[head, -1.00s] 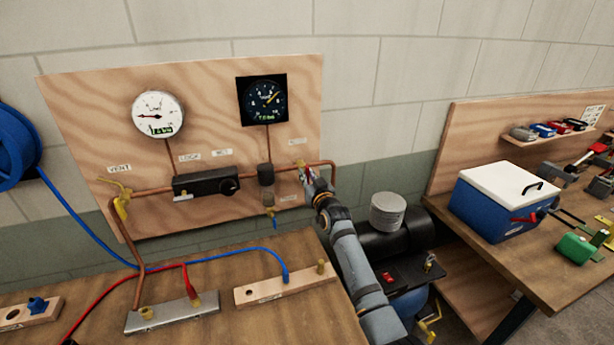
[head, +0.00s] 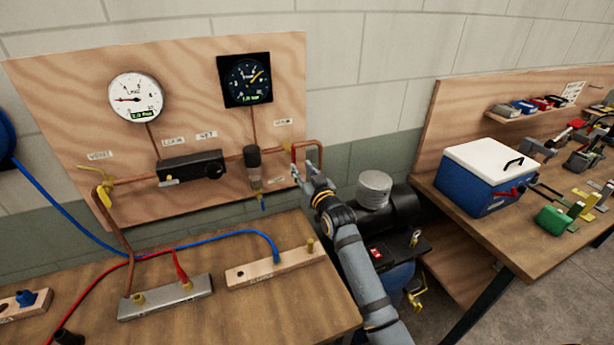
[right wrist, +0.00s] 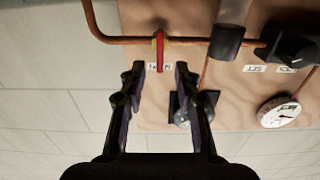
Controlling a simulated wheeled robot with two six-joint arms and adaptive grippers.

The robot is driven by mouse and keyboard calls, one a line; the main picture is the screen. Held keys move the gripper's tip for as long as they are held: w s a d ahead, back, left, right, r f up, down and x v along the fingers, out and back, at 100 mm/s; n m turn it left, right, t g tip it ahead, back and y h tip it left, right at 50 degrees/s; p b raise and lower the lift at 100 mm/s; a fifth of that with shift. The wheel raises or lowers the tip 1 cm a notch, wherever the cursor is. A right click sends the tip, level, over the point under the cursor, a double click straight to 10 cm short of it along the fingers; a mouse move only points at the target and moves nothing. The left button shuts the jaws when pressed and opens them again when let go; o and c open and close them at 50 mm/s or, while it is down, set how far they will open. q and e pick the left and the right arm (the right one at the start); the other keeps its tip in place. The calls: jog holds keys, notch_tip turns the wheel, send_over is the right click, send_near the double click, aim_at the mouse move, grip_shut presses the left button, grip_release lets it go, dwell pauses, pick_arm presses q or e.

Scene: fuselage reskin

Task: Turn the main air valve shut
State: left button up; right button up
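The main air valve is on the copper pipe at the right end of the plywood panel (head: 120,60). Its red handle (right wrist: 160,52), with a yellow part beside it, shows edge-on in the right wrist view; in the head view only a small red bit (head: 295,171) shows beside my fingers. My right gripper (head: 308,164) is at the valve. In the right wrist view its fingers (right wrist: 160,70) are apart, with the handle in line with the gap, at or just beyond the tips. Contact cannot be told. My left gripper is not in view.
The panel carries a white gauge (head: 136,98), a black gauge (head: 246,80), a black regulator block (head: 190,167) and a yellow vent valve (head: 104,192). A compressor (head: 390,215) stands below right of my arm. A bench with a blue cooler (head: 480,185) is at right.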

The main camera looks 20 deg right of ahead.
jog(key=s, duration=0.3)
jog(key=shift+s, duration=0.4)
